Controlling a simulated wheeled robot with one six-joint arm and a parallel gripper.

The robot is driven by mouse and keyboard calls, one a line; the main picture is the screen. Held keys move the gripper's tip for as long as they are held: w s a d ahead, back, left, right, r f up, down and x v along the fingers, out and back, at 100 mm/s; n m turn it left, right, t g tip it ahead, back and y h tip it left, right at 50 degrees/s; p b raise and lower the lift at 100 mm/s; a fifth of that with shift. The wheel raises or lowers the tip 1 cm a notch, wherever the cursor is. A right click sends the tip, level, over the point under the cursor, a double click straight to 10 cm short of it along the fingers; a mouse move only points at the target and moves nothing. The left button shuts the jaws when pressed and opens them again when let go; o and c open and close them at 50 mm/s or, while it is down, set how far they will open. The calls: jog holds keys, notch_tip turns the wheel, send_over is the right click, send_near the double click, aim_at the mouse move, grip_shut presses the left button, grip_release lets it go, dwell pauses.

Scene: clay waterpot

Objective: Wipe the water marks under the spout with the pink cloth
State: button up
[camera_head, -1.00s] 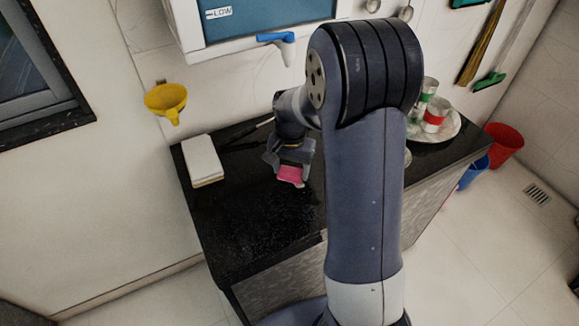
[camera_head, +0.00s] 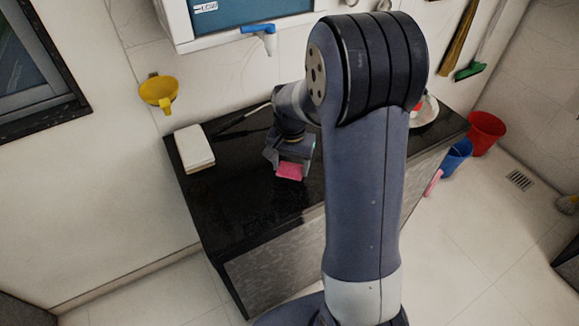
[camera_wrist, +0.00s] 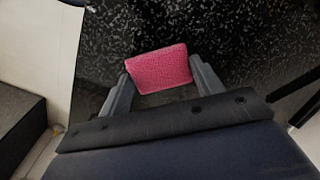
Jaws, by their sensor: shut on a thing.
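The pink cloth (camera_head: 290,171) is a small folded pad. My gripper (camera_head: 288,162) is shut on it over the black speckled counter (camera_head: 235,215). In the wrist view the cloth (camera_wrist: 160,68) sits between the two fingertips (camera_wrist: 160,84), its far part sticking out past them. I cannot tell whether it touches the counter. Water marks cannot be told apart from the counter's speckles. My arm hides part of the counter.
A white block (camera_head: 194,147) lies at the counter's left end. A yellow funnel (camera_head: 158,92) hangs on the wall. A plate (camera_head: 424,114) stands at the right end, partly behind my arm. Red (camera_head: 485,132) and blue (camera_head: 457,155) buckets stand on the floor. The counter's front left is clear.

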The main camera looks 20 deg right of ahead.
jog(key=shift+s+r+p, duration=0.1)
jog(key=shift+r+p, duration=1.9)
jog(key=shift+r, duration=0.85)
